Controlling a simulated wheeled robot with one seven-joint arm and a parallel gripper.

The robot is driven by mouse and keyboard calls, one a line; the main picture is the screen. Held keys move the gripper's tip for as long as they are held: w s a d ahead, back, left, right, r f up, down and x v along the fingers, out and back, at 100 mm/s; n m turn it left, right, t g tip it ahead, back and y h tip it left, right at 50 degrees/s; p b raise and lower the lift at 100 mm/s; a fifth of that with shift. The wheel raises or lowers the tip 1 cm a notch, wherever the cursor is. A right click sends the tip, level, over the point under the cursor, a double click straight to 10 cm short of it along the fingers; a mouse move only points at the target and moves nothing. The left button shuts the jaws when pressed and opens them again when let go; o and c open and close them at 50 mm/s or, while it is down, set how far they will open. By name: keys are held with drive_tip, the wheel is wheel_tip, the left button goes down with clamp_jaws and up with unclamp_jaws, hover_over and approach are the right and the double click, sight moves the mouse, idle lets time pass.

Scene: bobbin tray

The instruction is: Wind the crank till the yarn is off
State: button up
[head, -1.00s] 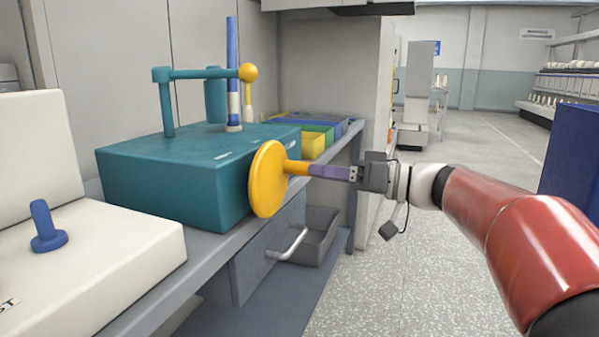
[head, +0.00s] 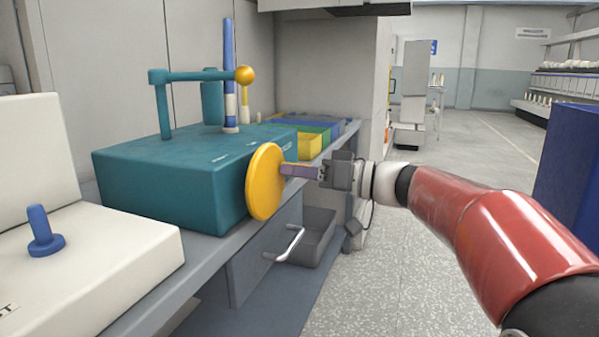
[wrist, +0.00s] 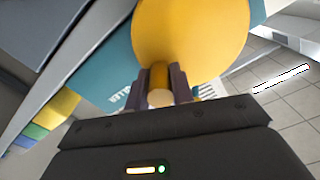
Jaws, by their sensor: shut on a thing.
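The yellow disc-shaped crank (head: 265,182) is on the end face of the teal winder box (head: 165,195); it also fills the top of the wrist view (wrist: 190,35). Its yellow handle peg (wrist: 159,76) sits between my gripper's fingers (wrist: 160,86), one on each side. In the head view my gripper (head: 300,170) is shut on the handle, close to the disc, and hides most of the peg. A blue upright rod (head: 229,65) with cream bands (head: 231,112) stands on the box. I cannot tell how much of the cream is yarn.
A teal arm ending in a yellow ball (head: 245,76) reaches over the box. Yellow, green and blue bins (head: 309,145) stand behind it. A cream machine (head: 90,245) with a blue knob is at left. A grey bin (head: 312,238) hangs below.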

sight(267, 211)
drive_tip(key=shift+f, duration=0.1)
